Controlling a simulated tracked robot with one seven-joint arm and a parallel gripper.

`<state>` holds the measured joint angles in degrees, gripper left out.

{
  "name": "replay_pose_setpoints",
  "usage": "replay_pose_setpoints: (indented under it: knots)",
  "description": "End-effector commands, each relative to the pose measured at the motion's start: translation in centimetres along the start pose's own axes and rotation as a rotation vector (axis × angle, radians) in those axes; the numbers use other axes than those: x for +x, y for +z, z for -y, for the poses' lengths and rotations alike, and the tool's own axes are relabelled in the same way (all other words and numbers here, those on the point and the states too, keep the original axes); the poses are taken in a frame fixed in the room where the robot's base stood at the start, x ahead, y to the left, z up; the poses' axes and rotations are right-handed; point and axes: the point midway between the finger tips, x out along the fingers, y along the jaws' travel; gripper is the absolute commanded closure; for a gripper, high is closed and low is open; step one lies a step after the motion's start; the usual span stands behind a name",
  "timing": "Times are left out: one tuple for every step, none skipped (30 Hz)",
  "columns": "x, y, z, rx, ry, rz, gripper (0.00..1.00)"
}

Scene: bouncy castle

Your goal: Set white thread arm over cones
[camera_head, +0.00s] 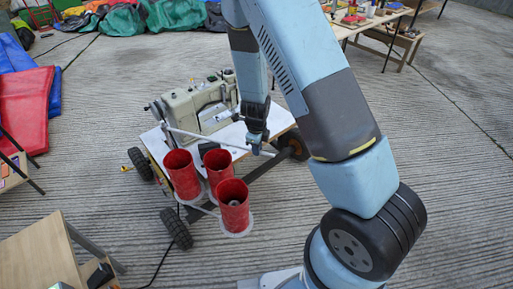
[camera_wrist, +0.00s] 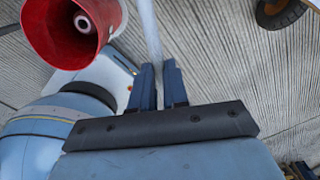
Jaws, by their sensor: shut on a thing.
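The white thread arm (camera_head: 205,138) is a thin rod running from the sewing machine's left end rightward to my gripper. My gripper (camera_head: 257,148) points down and is shut on it near its right end. In the wrist view the white thread arm (camera_wrist: 150,30) runs up from between the fingers (camera_wrist: 158,88). Three red cones (camera_head: 182,175), (camera_head: 218,168), (camera_head: 233,207) stand in front of the machine on pale round bases. The rod passes behind the cones in the picture; its height over them is unclear. One red cone (camera_wrist: 50,35) shows left of the rod in the wrist view.
The sewing machine (camera_head: 192,105) stands on a white-topped wheeled cart (camera_head: 226,133). Black wheels (camera_head: 176,228) and a cable lie near the cones. A wooden table (camera_head: 38,258) is at the lower left, and red and blue fabric (camera_head: 25,105) at the left.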

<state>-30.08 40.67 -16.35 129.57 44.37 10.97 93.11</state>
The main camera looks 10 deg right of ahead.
Motion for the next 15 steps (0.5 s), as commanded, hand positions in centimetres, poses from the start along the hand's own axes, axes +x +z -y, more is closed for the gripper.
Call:
replay_pose_setpoints:
  knots:
    - [0.21, -0.56, -0.59, 0.003, 0.014, -0.010, 1.00]
    - [0.21, -0.55, -0.62, 0.003, 0.015, -0.010, 1.00]
    - [0.21, -0.53, -0.65, 0.002, 0.015, -0.010, 1.00]
    - [0.21, -0.51, -0.67, 0.002, 0.016, -0.010, 0.84]
    - [0.21, -0.49, -0.69, 0.001, 0.016, -0.009, 0.81]
    - [0.21, -0.45, -0.70, 0.001, 0.016, -0.009, 0.77]
    - [0.20, -0.42, -0.70, 0.000, 0.015, -0.009, 0.74]
    - [0.20, -0.38, -0.69, -0.001, 0.015, -0.008, 0.71]
    - [0.19, -0.33, -0.68, -0.001, 0.015, -0.008, 0.67]
    - [0.18, -0.30, -0.66, -0.001, 0.014, -0.007, 0.65]
    - [0.17, -0.27, -0.65, -0.002, 0.013, -0.007, 0.62]
    - [0.16, -0.23, -0.62, -0.002, 0.013, -0.006, 0.60]
    - [0.15, -0.21, -0.60, -0.002, 0.012, -0.006, 0.60]
    - [0.14, -0.18, -0.59, -0.003, 0.012, -0.005, 0.60]
    - [0.13, -0.15, -0.58, -0.003, 0.011, -0.005, 0.60]
